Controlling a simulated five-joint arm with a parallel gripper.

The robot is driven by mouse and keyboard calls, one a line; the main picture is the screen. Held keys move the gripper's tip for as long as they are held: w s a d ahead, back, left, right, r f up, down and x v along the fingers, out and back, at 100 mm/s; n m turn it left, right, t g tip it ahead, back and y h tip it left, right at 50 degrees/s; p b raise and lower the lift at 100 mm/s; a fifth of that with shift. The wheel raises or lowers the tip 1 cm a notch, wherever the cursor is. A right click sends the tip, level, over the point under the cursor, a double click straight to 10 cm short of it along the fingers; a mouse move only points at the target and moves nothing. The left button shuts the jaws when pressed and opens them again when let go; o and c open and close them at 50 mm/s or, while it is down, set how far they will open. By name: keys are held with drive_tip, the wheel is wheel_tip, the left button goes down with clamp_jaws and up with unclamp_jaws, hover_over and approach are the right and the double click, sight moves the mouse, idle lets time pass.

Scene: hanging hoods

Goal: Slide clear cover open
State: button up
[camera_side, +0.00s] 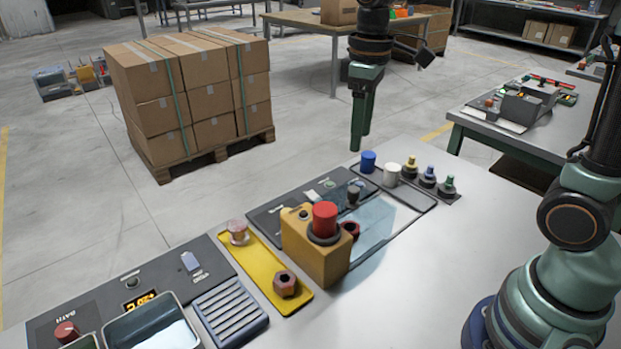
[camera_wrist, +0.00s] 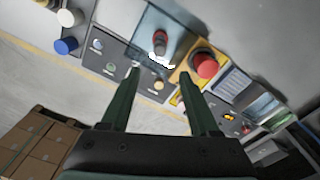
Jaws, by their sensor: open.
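The clear cover (camera_side: 374,222) is a bluish see-through panel on the table, partly hidden behind a yellow box in the side view. It also shows in the wrist view (camera_wrist: 178,18), above my fingertips. A small dark knob (camera_side: 353,193) stands at its far end; I cannot tell whether it is fixed to the cover. A dark red knob (camera_side: 350,230) shows beside the yellow box. My gripper (camera_side: 361,145) is open and empty, with its fingers pointing down, above and apart from the panel. In the wrist view its two fingertips (camera_wrist: 159,75) are spread apart.
The yellow box (camera_side: 312,252) with a red button (camera_side: 324,219) stands next to the cover. Blue (camera_side: 368,161) and white (camera_side: 392,174) cylinders and several small knobs stand at the far right. A yellow plate (camera_side: 262,262) and a bath panel (camera_side: 130,290) lie left.

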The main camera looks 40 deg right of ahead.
sight(354, 189)
drive_tip(key=f, duration=1.2)
drive_tip(key=shift+w+f, duration=0.2)
clamp_jaws()
drive_tip(key=shift+r, duration=0.1)
idle(1.0)
